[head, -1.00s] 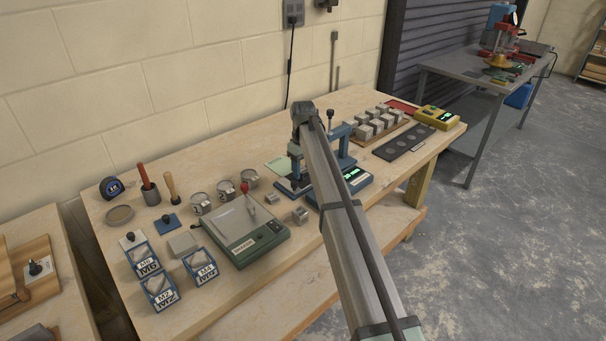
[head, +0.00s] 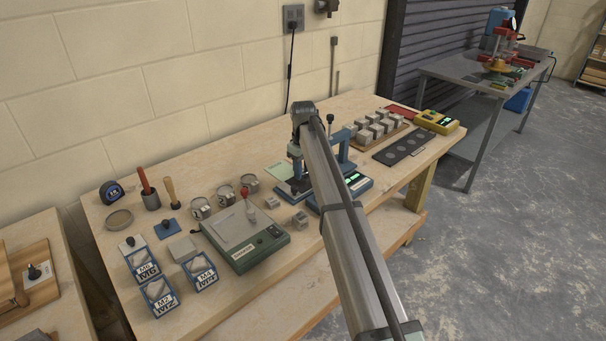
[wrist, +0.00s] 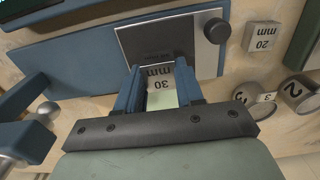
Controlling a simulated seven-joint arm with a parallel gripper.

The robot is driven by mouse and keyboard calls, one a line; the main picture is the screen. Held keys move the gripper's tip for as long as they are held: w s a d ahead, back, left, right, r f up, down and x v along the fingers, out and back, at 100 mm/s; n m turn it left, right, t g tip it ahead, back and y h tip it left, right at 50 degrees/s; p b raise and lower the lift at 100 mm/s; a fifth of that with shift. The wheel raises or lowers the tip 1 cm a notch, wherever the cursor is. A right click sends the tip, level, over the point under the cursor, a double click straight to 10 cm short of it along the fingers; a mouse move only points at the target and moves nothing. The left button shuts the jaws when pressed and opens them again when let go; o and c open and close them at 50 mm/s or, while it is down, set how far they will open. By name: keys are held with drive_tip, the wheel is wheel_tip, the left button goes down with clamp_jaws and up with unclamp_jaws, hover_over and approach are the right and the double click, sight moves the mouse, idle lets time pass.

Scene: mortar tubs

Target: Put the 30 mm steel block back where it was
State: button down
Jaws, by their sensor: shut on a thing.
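My gripper (wrist: 160,84) is shut on a pale steel block marked 30 mm (wrist: 160,76) in the wrist view. The two blue fingers stand on either side of it. Behind the block is a dark and silver plate with a black knob, on a blue base (wrist: 75,55). I cannot tell whether the block touches anything below. In the head view my gripper (head: 297,184) is low at the left of a blue press-like device (head: 345,150), and the block cannot be made out. A steel block marked 20 mm (wrist: 262,37) lies to the right in the wrist view.
Two small steel blocks (head: 271,202) (head: 299,219) sit between the green-grey scale (head: 247,252) and the device. Numbered tins (head: 225,194) stand behind the scale. A board with several grey blocks (head: 361,137) is at the right. The front right bench strip is clear.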

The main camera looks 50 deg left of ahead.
wheel_tip(320, 180, up, 7)
drive_tip(key=shift+r, duration=0.1)
drive_tip(key=shift+a+r, duration=0.1)
drive_tip(key=shift+r, duration=0.2)
drive_tip(key=shift+s+a+r, duration=0.1)
drive_tip(key=shift+s+r, duration=0.15)
drive_tip(key=shift+s, duration=0.05)
drive_tip(key=s, duration=0.3)
approach(287, 218)
drive_tip(key=shift+f, duration=2.95)
drive_tip(key=shift+f, duration=0.15)
